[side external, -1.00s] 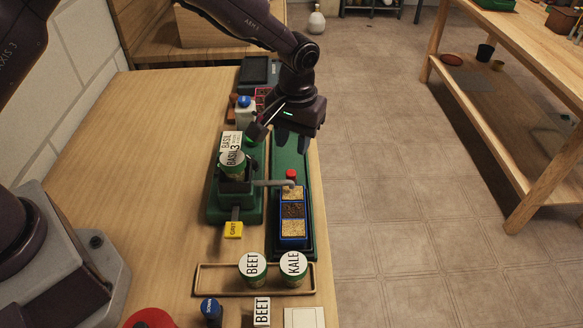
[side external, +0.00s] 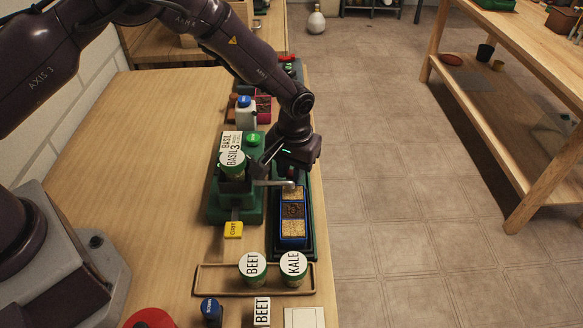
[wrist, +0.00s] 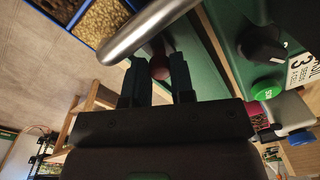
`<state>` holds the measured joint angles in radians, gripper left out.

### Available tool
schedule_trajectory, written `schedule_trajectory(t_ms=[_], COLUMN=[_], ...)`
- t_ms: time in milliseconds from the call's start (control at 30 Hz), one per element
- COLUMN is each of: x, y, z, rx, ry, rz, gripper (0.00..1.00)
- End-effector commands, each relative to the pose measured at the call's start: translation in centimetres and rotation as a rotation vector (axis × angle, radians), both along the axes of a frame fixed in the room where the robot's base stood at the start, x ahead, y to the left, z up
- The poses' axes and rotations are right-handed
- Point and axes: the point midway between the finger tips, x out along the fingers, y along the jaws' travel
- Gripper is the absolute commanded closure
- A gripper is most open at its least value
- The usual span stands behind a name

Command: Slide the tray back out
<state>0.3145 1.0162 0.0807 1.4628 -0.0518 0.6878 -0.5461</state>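The blue tray (side external: 292,232), with two pale cells and a dark one, lies in the long green bed (side external: 272,246) at the right of the table. A red knob (wrist: 160,66) shows between my fingertips in the wrist view. My gripper (wrist: 160,75) points down at the tray's far end in the side view, where it hides the knob. The knob nearly fills the gap between the fingers. I cannot tell whether they press on it.
A grey curved pipe (wrist: 150,28) passes close to my fingers. Beet (side external: 252,266) and Kale (side external: 293,266) cans stand in front.

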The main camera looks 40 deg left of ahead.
Motion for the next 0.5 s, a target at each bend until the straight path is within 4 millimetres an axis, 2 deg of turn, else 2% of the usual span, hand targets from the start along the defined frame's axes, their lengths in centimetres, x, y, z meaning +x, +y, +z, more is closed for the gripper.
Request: schedule_trajectory(t_ms=[267,500], x=[0.3,2.5], y=[0.3,2.6], z=[0.0,0.0], rx=[0.001,0.001], ry=[0.0,0.0], rz=[0.001,0.003], gripper=[1.0,1.0])
